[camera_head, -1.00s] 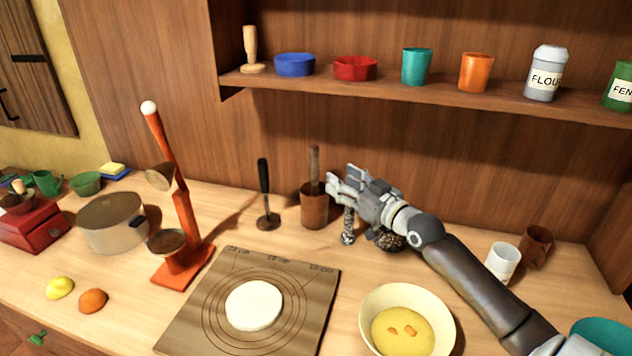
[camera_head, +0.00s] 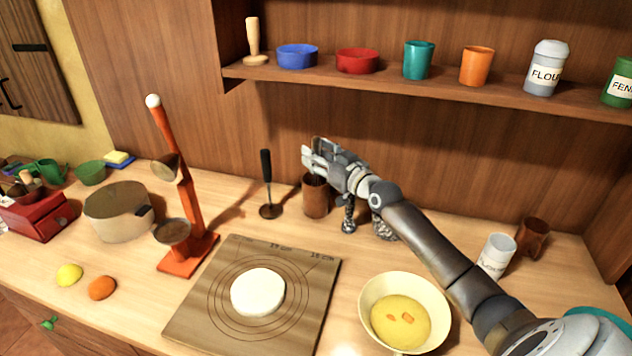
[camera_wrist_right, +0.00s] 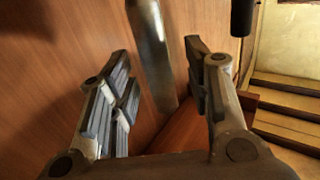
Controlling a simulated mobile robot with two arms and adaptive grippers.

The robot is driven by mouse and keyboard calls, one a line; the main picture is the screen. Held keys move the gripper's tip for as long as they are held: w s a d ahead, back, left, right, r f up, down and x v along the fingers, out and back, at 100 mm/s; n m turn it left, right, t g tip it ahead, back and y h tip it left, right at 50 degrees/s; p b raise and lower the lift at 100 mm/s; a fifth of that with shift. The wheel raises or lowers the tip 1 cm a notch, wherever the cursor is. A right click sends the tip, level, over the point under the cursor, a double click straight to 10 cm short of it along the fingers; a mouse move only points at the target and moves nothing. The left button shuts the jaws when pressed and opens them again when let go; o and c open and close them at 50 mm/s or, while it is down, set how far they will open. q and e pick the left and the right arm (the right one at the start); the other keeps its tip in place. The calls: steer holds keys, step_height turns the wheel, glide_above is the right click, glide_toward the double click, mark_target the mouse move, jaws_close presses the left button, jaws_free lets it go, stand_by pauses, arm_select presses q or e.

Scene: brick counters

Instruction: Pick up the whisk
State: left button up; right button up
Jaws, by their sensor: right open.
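My right gripper (camera_head: 311,152) is open above a brown wooden cup (camera_head: 315,198) at the back of the counter. In the right wrist view a smooth upright grey-brown handle (camera_wrist_right: 152,55) stands between the two open fingers, apart from both. It appears to be the handle standing in the cup, and its lower end is hidden. I cannot tell whether this is the whisk, as no wire loops show. A black-handled utensil (camera_head: 266,170) stands upright left of the cup; its handle also shows in the right wrist view (camera_wrist_right: 242,18). My left gripper is not in view.
A dark, patterned upright item (camera_head: 349,216) is below my right arm. An orange stand (camera_head: 190,210), a dough board (camera_head: 185,325) and a cream bowl (camera_head: 440,300) are in front. A shelf (camera_head: 430,90) with cups and jars hangs above the back.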

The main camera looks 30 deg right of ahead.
steer(key=shift+w, duration=0.55)
steer(key=shift+c, duration=0.2)
jaws_close()
